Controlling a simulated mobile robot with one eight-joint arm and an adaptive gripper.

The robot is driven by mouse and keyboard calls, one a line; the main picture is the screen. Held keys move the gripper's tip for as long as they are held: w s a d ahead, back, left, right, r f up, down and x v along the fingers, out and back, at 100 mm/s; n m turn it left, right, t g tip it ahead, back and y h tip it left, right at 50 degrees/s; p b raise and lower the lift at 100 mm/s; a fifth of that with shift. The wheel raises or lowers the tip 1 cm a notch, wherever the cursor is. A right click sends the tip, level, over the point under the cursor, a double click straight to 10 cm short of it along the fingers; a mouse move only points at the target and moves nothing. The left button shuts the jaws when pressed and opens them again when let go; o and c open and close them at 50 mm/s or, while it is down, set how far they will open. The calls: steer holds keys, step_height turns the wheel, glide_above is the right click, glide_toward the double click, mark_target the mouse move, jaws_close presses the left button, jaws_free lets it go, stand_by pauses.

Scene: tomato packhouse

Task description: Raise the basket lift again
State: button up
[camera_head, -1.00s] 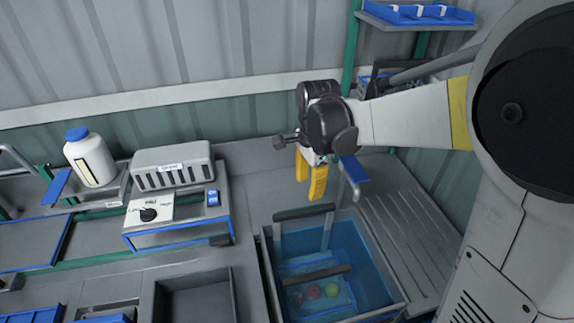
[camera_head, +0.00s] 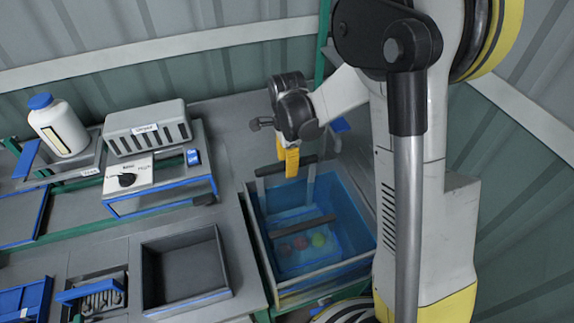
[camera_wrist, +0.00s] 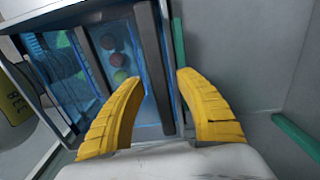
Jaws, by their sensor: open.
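The basket lift sits low in a blue water tank (camera_head: 262,262). Its back crossbar (camera_head: 270,168) stands on uprights above the water, and a second dark bar (camera_head: 302,226) crosses the middle. Several red and green-yellow fruits (camera_head: 300,242) lie low in the basket. My gripper (camera_head: 291,176) points down at the back crossbar, its yellow fingers overlapping it in the head view. In the wrist view my gripper (camera_wrist: 158,75) is open, with the dark crossbar (camera_wrist: 152,50) running between its fingertips. I cannot tell whether a finger touches it. The fruits (camera_wrist: 118,60) show beside it.
A white bottle with a blue cap (camera_head: 60,128) is farther left. An empty grey bin (camera_head: 188,262) sits in front. Corrugated walls close the back and right.

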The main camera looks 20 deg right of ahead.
steer(key=shift+c, duration=0.2)
jaws_close()
step_height(320, 180, up, 19)
steer(key=p, duration=1)
steer(key=shift+f, duration=0.15)
steer(key=shift+o, duration=0.2)
jaws_free()
